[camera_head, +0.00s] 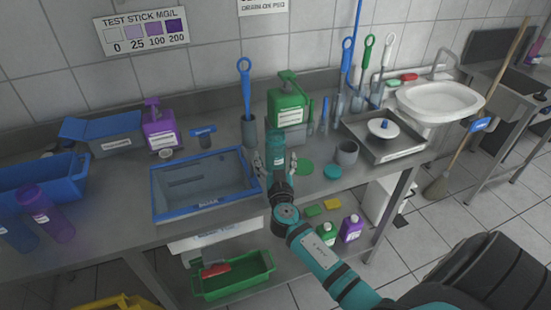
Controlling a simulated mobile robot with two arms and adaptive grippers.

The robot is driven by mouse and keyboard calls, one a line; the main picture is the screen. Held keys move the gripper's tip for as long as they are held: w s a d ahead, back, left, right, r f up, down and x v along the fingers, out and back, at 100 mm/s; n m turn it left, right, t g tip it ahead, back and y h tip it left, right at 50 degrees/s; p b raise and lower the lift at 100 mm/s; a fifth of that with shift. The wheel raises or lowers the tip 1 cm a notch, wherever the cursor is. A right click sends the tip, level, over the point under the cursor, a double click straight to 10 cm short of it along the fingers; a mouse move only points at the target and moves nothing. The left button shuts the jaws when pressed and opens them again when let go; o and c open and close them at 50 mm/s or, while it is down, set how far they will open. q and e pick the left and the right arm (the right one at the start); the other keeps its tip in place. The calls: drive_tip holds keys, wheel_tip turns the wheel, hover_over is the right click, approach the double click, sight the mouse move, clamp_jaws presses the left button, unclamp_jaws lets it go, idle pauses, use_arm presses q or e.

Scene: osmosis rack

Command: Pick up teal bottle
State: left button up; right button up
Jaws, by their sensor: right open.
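The teal bottle (275,143) stands upright on the steel counter, just right of the blue-rimmed basin and in front of the green pump container. My right gripper (275,161) reaches up from the lower right. Its open fingers show at the left and right of the bottle's lower part. I cannot tell whether they touch it. The bottle's bottom is hidden behind the gripper. My left gripper is not in view.
The blue-rimmed basin (157,207) is close on the left. The green pump container (288,104) stands close behind. A grey cup (347,154), a teal lid (332,173) and a green disc (304,167) lie to the right. The counter's front edge runs below the gripper.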

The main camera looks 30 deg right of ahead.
drive_tip(key=shift+c, duration=0.7)
drive_tip(key=c, duration=1.1)
